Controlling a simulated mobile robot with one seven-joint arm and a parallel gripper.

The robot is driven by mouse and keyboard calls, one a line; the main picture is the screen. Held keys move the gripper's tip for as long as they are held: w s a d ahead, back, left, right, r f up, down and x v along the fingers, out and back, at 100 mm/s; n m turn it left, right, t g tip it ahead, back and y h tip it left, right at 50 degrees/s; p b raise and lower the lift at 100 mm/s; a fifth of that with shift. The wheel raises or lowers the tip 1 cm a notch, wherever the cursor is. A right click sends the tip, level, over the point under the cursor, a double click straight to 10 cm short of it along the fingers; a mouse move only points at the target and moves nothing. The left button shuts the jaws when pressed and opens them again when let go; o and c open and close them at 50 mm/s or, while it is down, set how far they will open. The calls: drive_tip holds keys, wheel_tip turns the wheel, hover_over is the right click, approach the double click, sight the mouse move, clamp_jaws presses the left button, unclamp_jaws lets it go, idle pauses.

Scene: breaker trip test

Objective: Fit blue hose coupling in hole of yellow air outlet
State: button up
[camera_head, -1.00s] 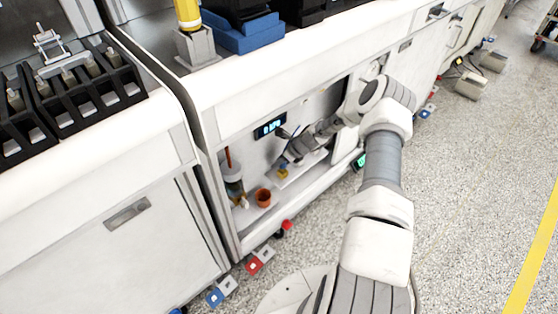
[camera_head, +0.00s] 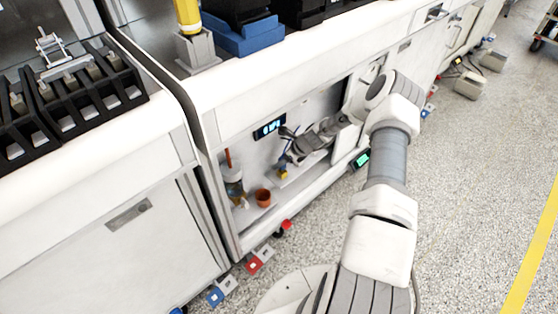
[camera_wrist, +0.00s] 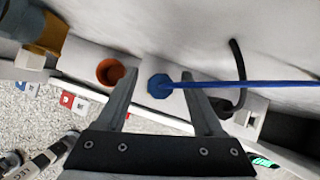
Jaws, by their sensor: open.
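The blue hose coupling (camera_wrist: 159,86) shows in the wrist view as a small octagonal piece, with its blue hose (camera_wrist: 255,85) running off to the right. My gripper (camera_wrist: 161,77) is open, one finger on each side of the coupling with gaps between. In the head view my gripper (camera_head: 289,140) is inside the bench's lower recess, above a small yellow piece (camera_head: 283,175), which looks like the yellow air outlet. Blue shows just above this yellow piece. The wrist view shows no clear yellow around the coupling, so the outlet's hole and the fit are hidden.
An orange cup (camera_wrist: 110,72) stands left of the coupling; the head view also shows it (camera_head: 263,198). A black curved tube (camera_wrist: 240,70) rises at the right. The recess's top edge and back wall are close to my arm.

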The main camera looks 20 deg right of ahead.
drive_tip(key=p+v, duration=0.4)
drive_tip(key=v, duration=1)
drive_tip(key=shift+r+p, duration=0.3)
drive_tip(key=shift+r, duration=0.05)
drive_tip(key=shift+s+d, duration=0.15)
drive_tip(key=shift+d, duration=0.05)
